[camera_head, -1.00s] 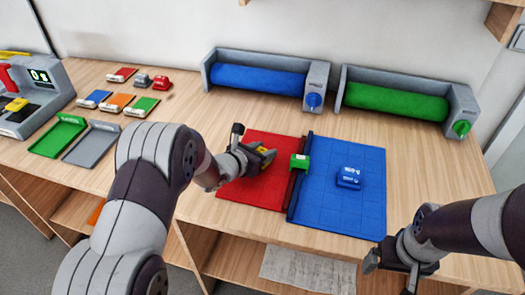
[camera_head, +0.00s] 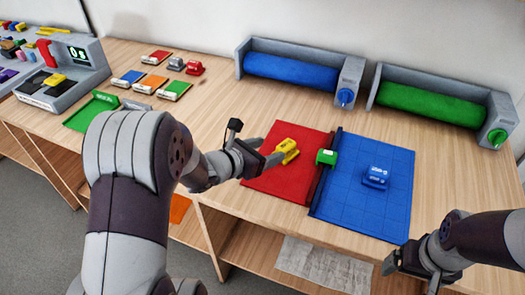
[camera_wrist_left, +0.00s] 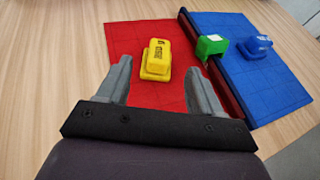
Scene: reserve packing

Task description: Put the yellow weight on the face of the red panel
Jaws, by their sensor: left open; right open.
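The yellow weight (camera_head: 286,149) rests on the red panel (camera_head: 279,184), near its middle. In the left wrist view the yellow weight (camera_wrist_left: 157,59) stands on the red panel (camera_wrist_left: 120,37) ahead of my fingertips, apart from them. My left gripper (camera_head: 268,150) is open and empty, just left of the weight; its two fingers also show in the left wrist view (camera_wrist_left: 160,75). My right gripper (camera_head: 408,272) is open and empty at the table's front edge, lower right.
A blue panel (camera_head: 342,208) adjoins the red one, with a green clamp (camera_head: 326,157) at the seam and a blue weight (camera_head: 375,177) on it. Blue (camera_head: 290,70) and green (camera_head: 440,103) rolls stand behind. A scale (camera_head: 68,82) and small coloured blocks lie left.

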